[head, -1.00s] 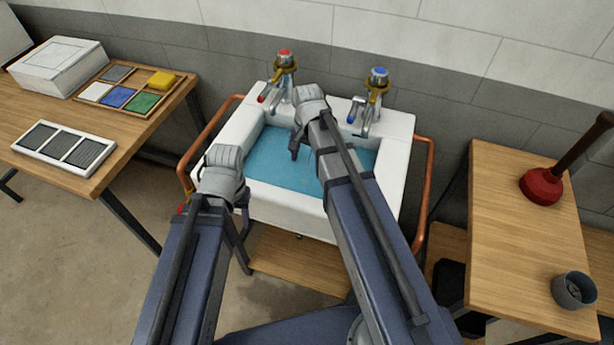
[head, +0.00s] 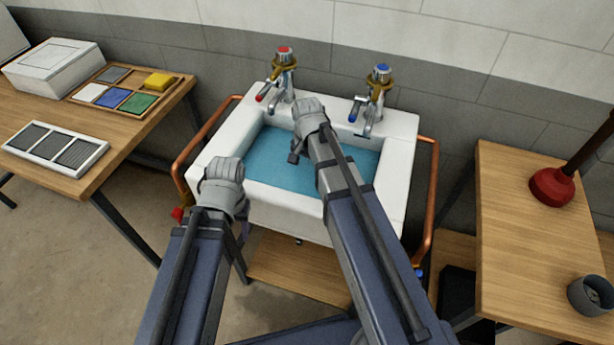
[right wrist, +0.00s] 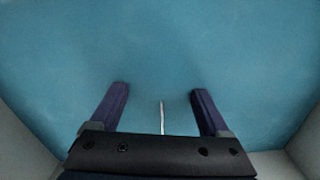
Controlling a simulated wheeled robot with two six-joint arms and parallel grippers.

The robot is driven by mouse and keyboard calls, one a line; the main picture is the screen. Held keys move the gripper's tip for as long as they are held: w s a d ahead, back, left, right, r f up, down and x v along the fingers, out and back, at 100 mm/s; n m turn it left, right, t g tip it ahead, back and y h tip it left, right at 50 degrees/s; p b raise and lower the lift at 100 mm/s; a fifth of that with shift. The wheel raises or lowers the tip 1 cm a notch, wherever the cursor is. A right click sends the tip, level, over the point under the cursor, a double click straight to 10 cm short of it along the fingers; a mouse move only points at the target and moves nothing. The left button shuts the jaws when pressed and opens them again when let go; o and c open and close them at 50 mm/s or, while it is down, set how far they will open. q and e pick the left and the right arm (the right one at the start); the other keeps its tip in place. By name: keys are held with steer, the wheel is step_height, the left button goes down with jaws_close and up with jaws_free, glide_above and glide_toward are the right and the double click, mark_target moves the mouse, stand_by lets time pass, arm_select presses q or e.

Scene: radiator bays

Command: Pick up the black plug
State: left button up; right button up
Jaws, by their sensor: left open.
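I cannot make out the black plug in either view. The white sink (head: 395,180) holds blue water (head: 265,160). My right gripper (head: 293,157) is over or in the water, mostly hidden by its own wrist. In the right wrist view it is open (right wrist: 160,103), its two fingers apart with blue water around them. A thin pale line (right wrist: 162,117), perhaps a chain, shows between the fingers. My left gripper (head: 244,222) is open in front of the sink's left front, largely hidden behind its wrist.
Red-topped (head: 284,75) and blue-topped (head: 376,95) taps stand at the sink's back. Copper pipes (head: 430,200) run along its sides. A table with a tray (head: 112,112) is at left. A table with a plunger (head: 552,186) and grey cup (head: 590,295) is at right.

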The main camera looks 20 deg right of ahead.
mark_target(307, 170)
steer(key=c, duration=1.1)
steer(key=shift+c, duration=0.2)
step_height(307, 170, up, 10)
steer(key=p, duration=1)
steer(key=shift+r, duration=0.1)
